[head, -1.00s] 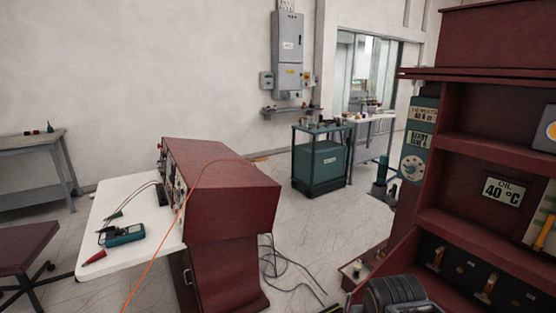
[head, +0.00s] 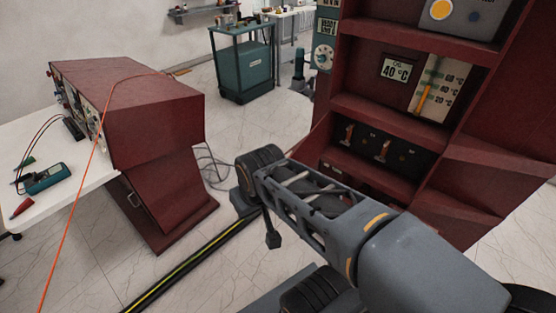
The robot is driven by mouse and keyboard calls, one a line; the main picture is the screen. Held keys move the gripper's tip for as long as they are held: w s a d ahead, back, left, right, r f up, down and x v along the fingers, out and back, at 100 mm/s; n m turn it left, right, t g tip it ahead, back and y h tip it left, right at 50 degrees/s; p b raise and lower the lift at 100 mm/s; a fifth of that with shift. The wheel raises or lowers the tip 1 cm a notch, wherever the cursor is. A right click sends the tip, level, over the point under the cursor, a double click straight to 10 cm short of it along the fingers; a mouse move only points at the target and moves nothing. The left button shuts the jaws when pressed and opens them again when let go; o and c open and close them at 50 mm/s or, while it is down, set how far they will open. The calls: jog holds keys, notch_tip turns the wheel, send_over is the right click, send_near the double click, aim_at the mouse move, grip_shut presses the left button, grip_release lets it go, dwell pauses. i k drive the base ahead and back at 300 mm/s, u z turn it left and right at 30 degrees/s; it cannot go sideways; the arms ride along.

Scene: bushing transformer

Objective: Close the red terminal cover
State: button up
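A dark red transformer cabinet (head: 345,105) stands at the right in the head view. Its lower bay holds a row of terminals (head: 383,151) on a dark panel, and this bay is uncovered toward me. A sloping red panel (head: 495,180) juts out at the cabinet's right side. It may be the terminal cover, but I cannot tell for sure. My grey arm crosses the lower right in front of the cabinet and hides part of its lower front. I cannot make out my gripper in this view.
A red console (head: 155,115) stands at the left beside a white table (head: 85,180) with a teal meter (head: 48,178). An orange cable (head: 75,185) hangs in front. A black and yellow floor strip (head: 190,262) runs toward the cabinet. A teal cart (head: 243,65) stands behind.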

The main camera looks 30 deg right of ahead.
aim_at(309, 151)
jog(key=u, duration=0.7)
jog(key=i, duration=1.35)
jog(key=z, duration=2.7)
jog(key=k, duration=1.15)
jog(key=u, duration=1.25)
jog(key=i, duration=0.95)
jog(key=z, duration=0.45)
